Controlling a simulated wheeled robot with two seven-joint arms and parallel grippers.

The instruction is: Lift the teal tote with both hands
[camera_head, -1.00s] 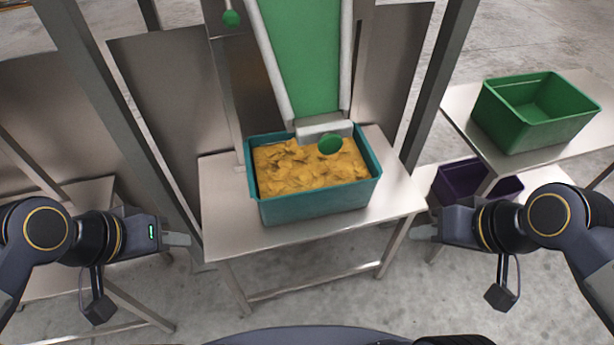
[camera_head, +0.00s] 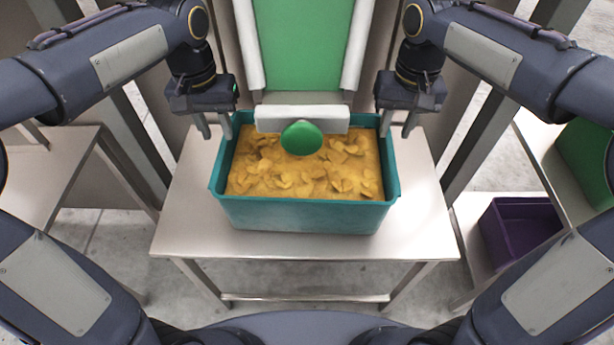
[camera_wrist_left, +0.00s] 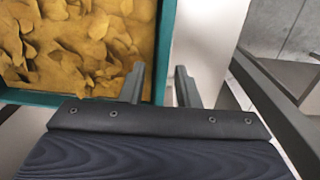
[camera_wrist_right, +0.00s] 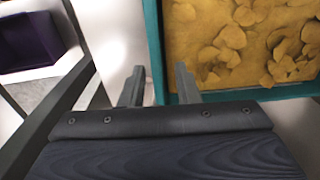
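The teal tote (camera_head: 300,215) stands upright on a steel table, filled with yellow chip-like pieces (camera_head: 300,170). My left gripper (camera_head: 216,125) is at the tote's left side wall, fingers down and open. In the left wrist view, the teal rim (camera_wrist_left: 165,45) runs between its two fingers (camera_wrist_left: 160,86). My right gripper (camera_head: 399,124) is at the right side wall, also open with fingers down. In the right wrist view, the rim (camera_wrist_right: 153,45) lies between its fingers (camera_wrist_right: 158,87). I cannot tell whether any finger touches the wall.
The steel table (camera_head: 415,210) has bare space around the tote. A green chute (camera_head: 300,45) with a pale end bar and green knob (camera_head: 302,138) overhangs the tote's back. At right are a purple bin (camera_head: 520,232) and a green bin (camera_head: 585,165). Metal posts flank the table.

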